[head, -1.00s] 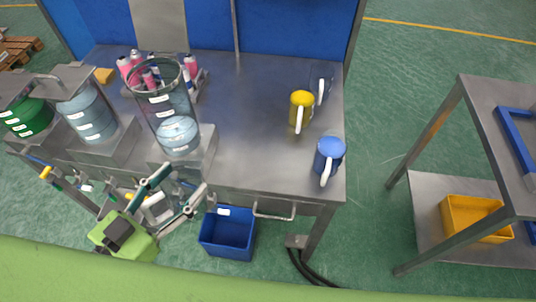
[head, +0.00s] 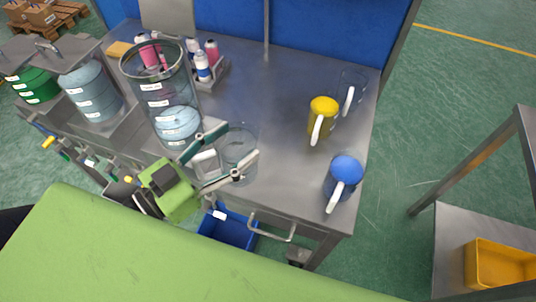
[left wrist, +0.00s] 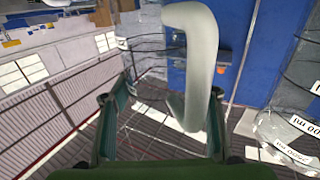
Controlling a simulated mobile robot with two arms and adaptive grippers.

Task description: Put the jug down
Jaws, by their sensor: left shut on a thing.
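A clear jug (head: 240,142) with a white handle is at the table's front edge, right of the large clear tank (head: 158,95). My left gripper (head: 218,162) is shut on the jug's handle, its fingers either side of it. The jug looks upright; I cannot tell whether its base touches the table (head: 285,150). In the left wrist view the white handle (left wrist: 200,50) rises between the fingers (left wrist: 160,125), and the clear body is hard to make out. My right gripper is not in view.
A yellow-lidded jug (head: 322,108), a blue-lidded jug (head: 345,168) and another clear jug (head: 353,85) stand on the right of the table. A rack of bottles (head: 215,72) is behind the tank. The table's middle is clear. A blue bin (head: 228,228) is below the front edge.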

